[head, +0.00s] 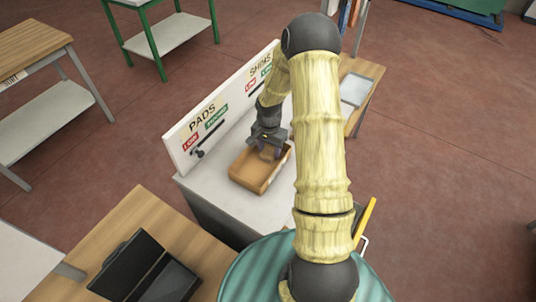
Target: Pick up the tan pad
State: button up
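My gripper (267,150) points down over the far part of a tan open box (246,184) on the white-topped bench. A small tan-brown piece (268,154) shows right at the fingertips, inside the box. It may be the tan pad, but it is too small and too covered by the gripper to be sure. I cannot tell whether the fingers are open or shut on it. My arm crosses the middle of the view and hides the right side of the box area.
A white board (222,108) marked PADS and SHIMS stands along the bench's back edge, close behind the gripper. A black open case (146,268) lies on a wooden table at lower left. A grey tray (357,90) sits on a wooden surface to the right.

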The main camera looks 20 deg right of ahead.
aim_at(269, 151)
jog(key=c, duration=0.4)
jog(key=shift+r, duration=0.1)
notch_tip(269, 151, up, 10)
jog(key=b, duration=0.3)
dwell(0.6)
